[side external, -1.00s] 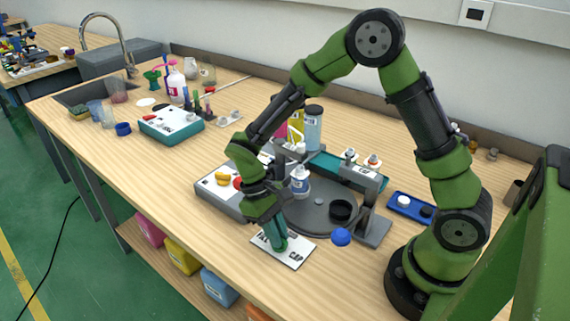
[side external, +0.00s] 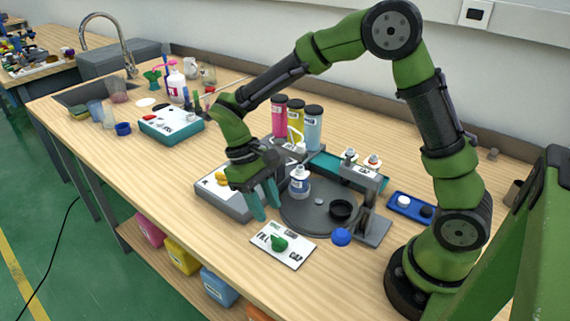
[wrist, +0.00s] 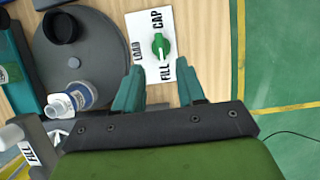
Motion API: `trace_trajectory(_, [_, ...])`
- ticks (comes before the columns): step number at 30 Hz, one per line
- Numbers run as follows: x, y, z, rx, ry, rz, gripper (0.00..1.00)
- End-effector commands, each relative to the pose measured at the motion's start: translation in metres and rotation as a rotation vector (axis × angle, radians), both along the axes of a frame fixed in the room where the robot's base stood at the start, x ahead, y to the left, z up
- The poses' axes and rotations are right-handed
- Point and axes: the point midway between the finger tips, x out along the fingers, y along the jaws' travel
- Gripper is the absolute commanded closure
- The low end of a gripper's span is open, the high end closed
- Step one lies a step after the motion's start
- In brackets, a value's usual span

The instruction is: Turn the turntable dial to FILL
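The turntable dial is a green knob (side external: 279,243) on a white label plate (side external: 297,257) at the bench's front. In the wrist view the knob (wrist: 159,45) stands between the labels LOAD, CAP and FILL. A pale mark on the knob appears to lie toward FILL, the label nearest my gripper, though it is small. My gripper (side external: 267,211) is open and empty, raised to the left of the dial and apart from it. In the wrist view its two teal fingers (wrist: 160,66) are spread. The grey turntable (side external: 318,222) carries a small white-capped bottle (side external: 300,183) and a black cup.
A grey control box (side external: 218,198) with a yellow knob sits under and left of my gripper. A blue dome (side external: 341,237) stands right of the plate. Pink, yellow and blue bottles (side external: 313,127) stand behind. The bench's front edge is close to the plate.

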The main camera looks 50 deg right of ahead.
Motion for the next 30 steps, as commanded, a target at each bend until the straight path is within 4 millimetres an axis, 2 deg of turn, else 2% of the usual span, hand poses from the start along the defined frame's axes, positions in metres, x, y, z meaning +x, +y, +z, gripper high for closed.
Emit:
trace_trajectory(1, [0.006, 0.000, 0.013, 0.002, -0.006, -0.002, 0.61])
trace_trajectory(6, [0.021, 0.001, 0.048, 0.001, -0.005, 0.001, 0.61])
trace_trajectory(12, [0.031, 0.001, 0.075, 0.000, -0.001, 0.001, 0.61])
trace_trajectory(19, [0.035, 0.000, 0.084, 0.000, 0.000, 0.000, 0.61])
trace_trajectory(30, [0.039, 0.000, 0.079, -0.006, -0.030, -0.003, 0.61])
